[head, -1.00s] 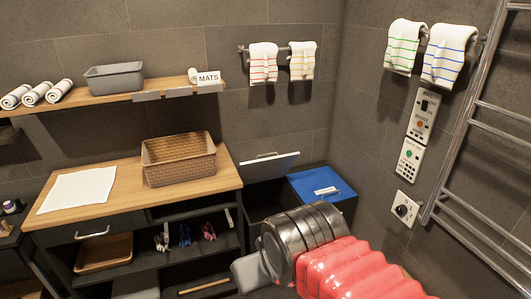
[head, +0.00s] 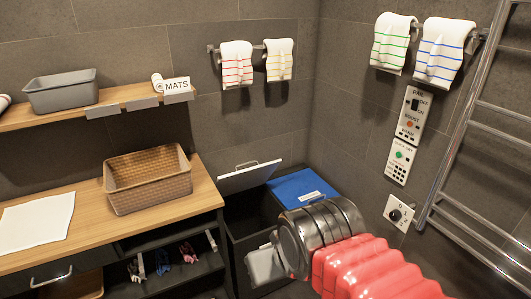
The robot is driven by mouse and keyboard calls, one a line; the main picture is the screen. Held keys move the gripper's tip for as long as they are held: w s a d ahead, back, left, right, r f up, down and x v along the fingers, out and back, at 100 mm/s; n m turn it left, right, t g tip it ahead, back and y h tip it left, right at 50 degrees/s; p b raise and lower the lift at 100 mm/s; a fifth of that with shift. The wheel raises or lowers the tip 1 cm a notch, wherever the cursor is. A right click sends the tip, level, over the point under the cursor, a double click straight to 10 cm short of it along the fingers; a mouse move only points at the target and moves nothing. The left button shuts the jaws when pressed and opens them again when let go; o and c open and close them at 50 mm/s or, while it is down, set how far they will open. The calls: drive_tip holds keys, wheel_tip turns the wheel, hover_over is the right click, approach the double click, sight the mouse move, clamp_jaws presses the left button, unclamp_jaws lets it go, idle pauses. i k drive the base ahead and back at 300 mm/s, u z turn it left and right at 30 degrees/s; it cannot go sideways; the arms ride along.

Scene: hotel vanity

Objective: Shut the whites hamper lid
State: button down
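The hamper stands at the right end of the vanity in the head view. Its white lid (head: 249,177) is raised and tilted back, with a bar handle at its upper edge. The dark open compartment (head: 252,215) shows below it. The blue lid (head: 302,188) beside it lies flat and shut, with a small pale label or handle. My gripper (head: 262,266) is in front of the hamper, low in the view, and overlaps its front in the picture. It looks apart from the white lid. Its fingers are mostly hidden by my wrist, so their opening is unclear.
A wicker basket (head: 150,192) and a white cloth (head: 36,218) are on the wooden counter (head: 95,235), left of the hamper. A shelf (head: 125,96) and towels (head: 237,65) are above. A towel rail ladder (head: 463,125) is on the right wall.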

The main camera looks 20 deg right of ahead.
sight(237, 181)
drive_tip(key=u, duration=0.1)
drive_tip(key=i, duration=1.25)
drive_tip(key=u, duration=0.7)
